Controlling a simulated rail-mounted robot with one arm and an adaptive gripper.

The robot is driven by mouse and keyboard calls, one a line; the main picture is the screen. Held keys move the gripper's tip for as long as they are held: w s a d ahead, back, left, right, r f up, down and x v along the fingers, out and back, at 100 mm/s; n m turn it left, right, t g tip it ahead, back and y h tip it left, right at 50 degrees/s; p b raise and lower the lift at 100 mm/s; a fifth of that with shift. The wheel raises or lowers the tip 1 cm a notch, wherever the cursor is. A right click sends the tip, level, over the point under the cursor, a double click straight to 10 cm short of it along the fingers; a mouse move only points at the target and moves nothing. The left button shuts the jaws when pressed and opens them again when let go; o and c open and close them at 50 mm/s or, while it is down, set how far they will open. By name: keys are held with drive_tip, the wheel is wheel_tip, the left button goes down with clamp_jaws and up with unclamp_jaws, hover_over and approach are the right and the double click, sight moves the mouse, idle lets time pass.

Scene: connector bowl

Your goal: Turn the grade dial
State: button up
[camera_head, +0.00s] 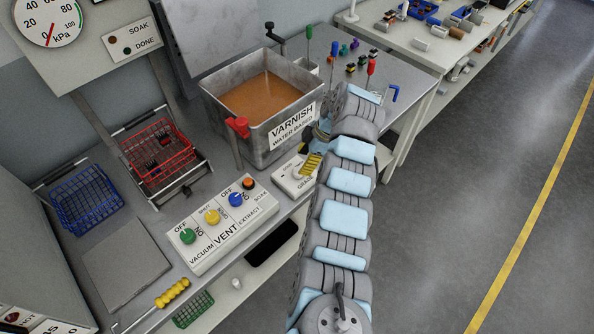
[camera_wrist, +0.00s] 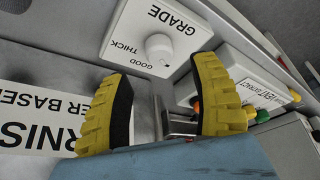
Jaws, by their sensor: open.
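The grade dial (camera_wrist: 160,47) is a round white knob on a white panel (camera_wrist: 187,28) marked GRADE, with GOOD and THICK printed beside the knob. In the head view the grade panel (camera_head: 285,180) sits on the bench in front of the varnish tank, and my gripper hides its right part, dial included. My gripper (camera_wrist: 163,78) has two yellow ribbed fingers spread wide with nothing between them. In the wrist view the dial lies beyond the fingertips, roughly between them and apart from them. My gripper also shows over the panel in the head view (camera_head: 313,162).
The varnish tank (camera_head: 213,100) with a red-handled lever (camera_head: 237,127) stands behind the panel. A control box (camera_head: 215,238) with green, yellow, blue and orange knobs is to its left. A red basket (camera_head: 158,150) and a blue basket (camera_head: 87,200) stand further left.

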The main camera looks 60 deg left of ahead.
sight(298, 170)
drive_tip(key=x, duration=0.5)
drive_tip(key=shift+s+f, duration=0.2)
drive_tip(key=shift+f, duration=0.2)
clamp_jaws()
